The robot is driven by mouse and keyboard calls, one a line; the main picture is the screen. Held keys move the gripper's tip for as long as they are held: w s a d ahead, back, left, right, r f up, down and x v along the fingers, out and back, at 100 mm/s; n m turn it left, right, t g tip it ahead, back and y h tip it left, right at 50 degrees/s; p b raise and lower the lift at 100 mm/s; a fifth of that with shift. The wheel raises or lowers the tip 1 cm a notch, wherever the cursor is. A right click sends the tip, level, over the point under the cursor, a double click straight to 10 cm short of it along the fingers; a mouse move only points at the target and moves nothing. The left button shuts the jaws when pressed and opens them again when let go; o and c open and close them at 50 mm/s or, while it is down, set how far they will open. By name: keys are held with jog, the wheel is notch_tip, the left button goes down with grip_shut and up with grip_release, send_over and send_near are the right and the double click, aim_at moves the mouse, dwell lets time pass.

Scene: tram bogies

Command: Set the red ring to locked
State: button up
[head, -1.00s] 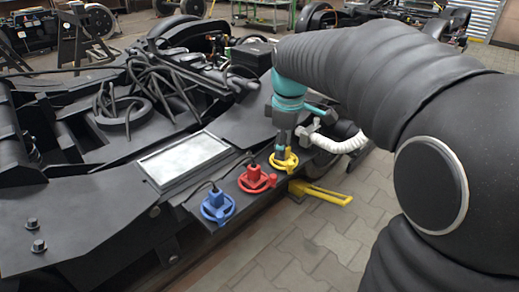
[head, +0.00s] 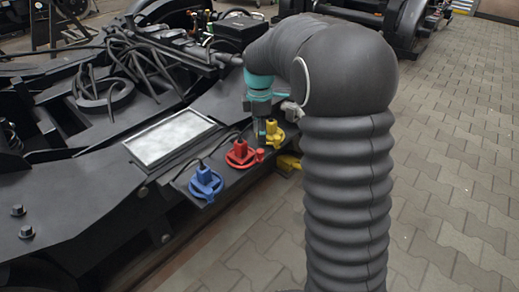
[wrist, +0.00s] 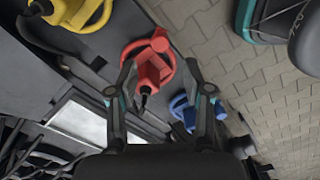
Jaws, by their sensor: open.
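The red ring (head: 238,162) sits around a red connector with a black cable, between the blue and yellow ones on the dark bogie plate. My gripper (head: 261,142) points down between the red and yellow connectors and hides part of that gap. In the wrist view my gripper (wrist: 157,72) is open, with its fingers apart and nothing held; the red connector appears between and beyond them. I cannot tell contact or see a lock mark.
A blue connector and ring (head: 206,183) is at the near left, and a yellow one (head: 274,133) is just behind my gripper. A pale panel (head: 168,137) lies to the left. A yellow lever (head: 288,162) sticks out below. Paved floor is clear at right.

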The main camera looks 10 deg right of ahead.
aim_at(260, 151)
notch_tip(260, 151, down, 7)
jog(key=shift+r, duration=0.15)
grip_shut()
dwell(0.4)
